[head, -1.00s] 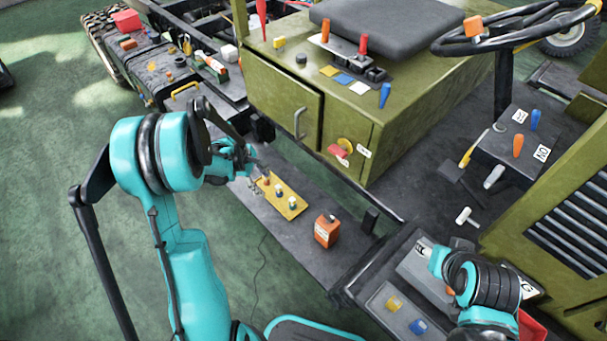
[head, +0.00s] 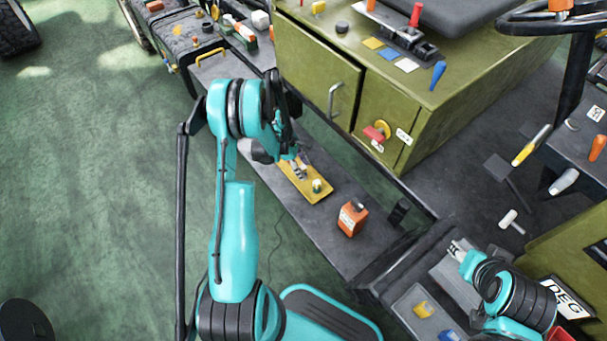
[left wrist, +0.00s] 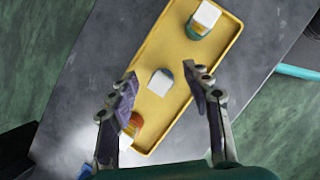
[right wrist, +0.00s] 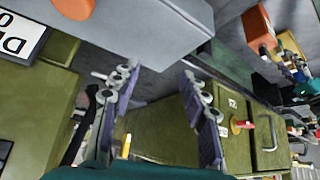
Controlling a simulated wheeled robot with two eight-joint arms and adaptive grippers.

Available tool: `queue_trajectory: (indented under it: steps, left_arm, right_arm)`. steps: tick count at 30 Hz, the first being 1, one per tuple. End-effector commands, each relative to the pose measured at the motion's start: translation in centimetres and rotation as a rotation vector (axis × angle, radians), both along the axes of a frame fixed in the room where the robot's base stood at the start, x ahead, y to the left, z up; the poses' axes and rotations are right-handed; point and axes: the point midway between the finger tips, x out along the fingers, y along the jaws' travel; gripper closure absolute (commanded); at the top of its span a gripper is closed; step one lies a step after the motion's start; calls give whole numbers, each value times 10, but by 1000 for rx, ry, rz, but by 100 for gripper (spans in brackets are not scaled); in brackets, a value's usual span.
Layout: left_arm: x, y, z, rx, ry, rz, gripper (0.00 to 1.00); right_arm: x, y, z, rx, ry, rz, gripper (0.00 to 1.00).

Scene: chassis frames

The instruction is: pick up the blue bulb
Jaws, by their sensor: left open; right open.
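The blue bulb (left wrist: 161,82) stands in the middle of a yellow tray (left wrist: 178,45); mostly its white cap shows, with a little blue at its edge. My left gripper (left wrist: 163,76) is open above the tray, with one finger on each side of the blue bulb and visible gaps to it. In the head view, my left gripper (head: 297,162) hides much of the tray (head: 317,199). A green bulb (left wrist: 197,26) stands toward the tray's far end. An orange bulb (left wrist: 132,124) is partly covered by the left finger. My right gripper (head: 460,248) is open and empty.
The tray lies on a dark grey footboard (head: 300,223). A yellow block (head: 423,309) lies in a grey tray at lower right. Green floor is open on the left.

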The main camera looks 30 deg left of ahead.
Motion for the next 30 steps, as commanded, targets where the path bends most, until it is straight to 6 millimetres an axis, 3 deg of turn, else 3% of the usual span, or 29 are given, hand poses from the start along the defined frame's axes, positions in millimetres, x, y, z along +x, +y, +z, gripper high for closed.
queue_trajectory:
  steps: [7, 12, 23, 30]
  left_arm:
    - [0, -2, -2, 0, 0, 0, 53]
    - [0, -1, -2, 0, 0, 0, 98]
    - [0, -1, -1, 0, 0, 0, 100]
    - [0, -2, 23, 0, 0, 0, 100]
  right_arm:
    - [0, 0, -1, 0, 0, 0, 56]
    - [0, 0, -1, 0, 0, 0, 56]
    - [0, 0, 0, 0, 0, 0, 56]
    - [0, 0, 14, 0, 0, 0, 56]
